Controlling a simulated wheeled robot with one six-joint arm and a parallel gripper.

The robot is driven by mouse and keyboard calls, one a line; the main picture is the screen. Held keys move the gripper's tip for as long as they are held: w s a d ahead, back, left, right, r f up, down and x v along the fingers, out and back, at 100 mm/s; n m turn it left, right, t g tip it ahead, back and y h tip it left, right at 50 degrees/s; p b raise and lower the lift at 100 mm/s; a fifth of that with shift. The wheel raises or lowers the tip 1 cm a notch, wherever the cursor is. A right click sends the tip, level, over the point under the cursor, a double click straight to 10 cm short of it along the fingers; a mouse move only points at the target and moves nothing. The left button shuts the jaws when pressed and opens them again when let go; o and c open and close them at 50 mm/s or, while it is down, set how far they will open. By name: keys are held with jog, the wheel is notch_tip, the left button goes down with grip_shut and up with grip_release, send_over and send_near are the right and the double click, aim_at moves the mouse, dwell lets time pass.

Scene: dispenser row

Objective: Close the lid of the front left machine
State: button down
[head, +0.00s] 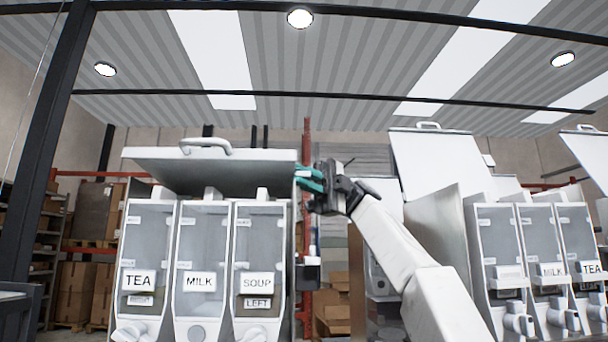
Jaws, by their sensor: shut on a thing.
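The front left machine (203,260) is a white dispenser with clear-fronted compartments labelled TEA, MILK and SOUP. Its white lid (255,165) is partly open, raised above the compartments, with a curved handle (205,146) on top. My gripper (303,180), with teal fingers, is at the right edge of the lid and shut on it. The exact contact of the fingertips with the edge is small and partly hidden.
Another machine (535,265) stands at the right, with its lid (440,165) raised steeply. A further raised lid (590,150) shows at the far right edge. Shelves with cardboard boxes (75,285) stand behind. A dark post (50,140) rises at the left.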

jog(key=c, duration=1.5)
grip_release()
jog(key=shift+f, duration=0.1)
jog(key=shift+o, duration=0.2)
